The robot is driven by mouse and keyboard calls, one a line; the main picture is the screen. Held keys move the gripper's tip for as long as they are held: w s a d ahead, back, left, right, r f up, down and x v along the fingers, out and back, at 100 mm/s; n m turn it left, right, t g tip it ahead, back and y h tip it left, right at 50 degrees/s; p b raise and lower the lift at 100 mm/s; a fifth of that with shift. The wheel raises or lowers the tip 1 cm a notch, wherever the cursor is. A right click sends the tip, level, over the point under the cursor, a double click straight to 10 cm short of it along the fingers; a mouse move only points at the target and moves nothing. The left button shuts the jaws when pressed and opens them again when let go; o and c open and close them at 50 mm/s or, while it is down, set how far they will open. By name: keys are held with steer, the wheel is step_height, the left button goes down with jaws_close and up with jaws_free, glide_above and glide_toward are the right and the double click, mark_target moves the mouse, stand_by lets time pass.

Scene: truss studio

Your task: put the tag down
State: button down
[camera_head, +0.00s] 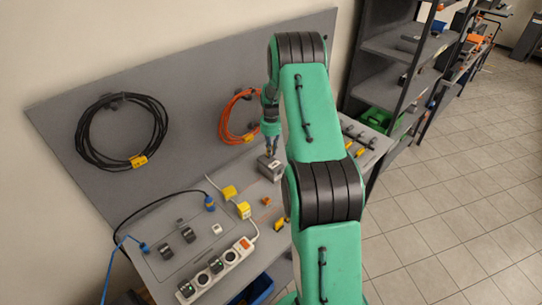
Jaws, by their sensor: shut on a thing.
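My gripper (270,149) is small in the head view, left of my green arm, and points down over the workbench. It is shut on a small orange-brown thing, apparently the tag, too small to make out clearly. A grey box (269,168) is right below the fingertips; I cannot tell whether the held thing touches it. Other yellow tags show: one on the black cable coil (138,160) and one on the orange cable coil (250,138). Part of the bench is hidden behind my arm.
On the grey workbench (187,217) are yellow blocks (243,210), a blue plug (209,203), dark sockets (188,235) and a white power strip (214,273). A grey board stands behind. A dark shelf (394,50) is at the right. The tiled floor at the right is clear.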

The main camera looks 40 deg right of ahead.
steer(key=shift+f, duration=0.1)
steer(key=shift+f+p, duration=0.3)
steer(key=shift+f, duration=1.35)
steer(key=shift+f, duration=0.2)
steer(key=c, duration=1.7)
jaws_free()
steer(key=shift+r, duration=0.15)
step_height(320, 180, up, 12)
steer(key=shift+r+b, duration=0.1)
steer(key=shift+b, duration=0.5)
